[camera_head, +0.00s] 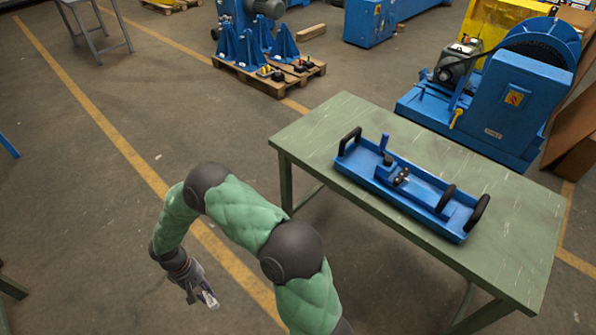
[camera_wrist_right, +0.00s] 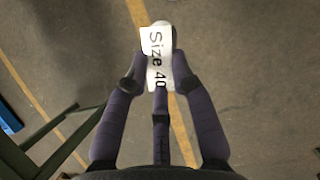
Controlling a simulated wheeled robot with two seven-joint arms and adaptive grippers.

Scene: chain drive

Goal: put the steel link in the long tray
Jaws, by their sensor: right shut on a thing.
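My right gripper (camera_head: 200,292) hangs over the open floor, left of the table and well apart from it. It is shut on a small pale piece (camera_head: 209,297), which I take for the steel link. In the right wrist view, the piece (camera_wrist_right: 183,75) sits between the fingertips, with a white label reading "Size 40" covering much of it. The long tray (camera_head: 428,228) is blue with black handles and lies on the green table. Blue fittings and small dark parts stand in it. My left gripper is not in view.
The green table (camera_head: 320,126) has bare room around the tray. A blue machine (camera_head: 510,110) stands behind it. A pallet (camera_head: 270,82) with blue brackets stands farther back. The floor around my right gripper is clear, with yellow lines.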

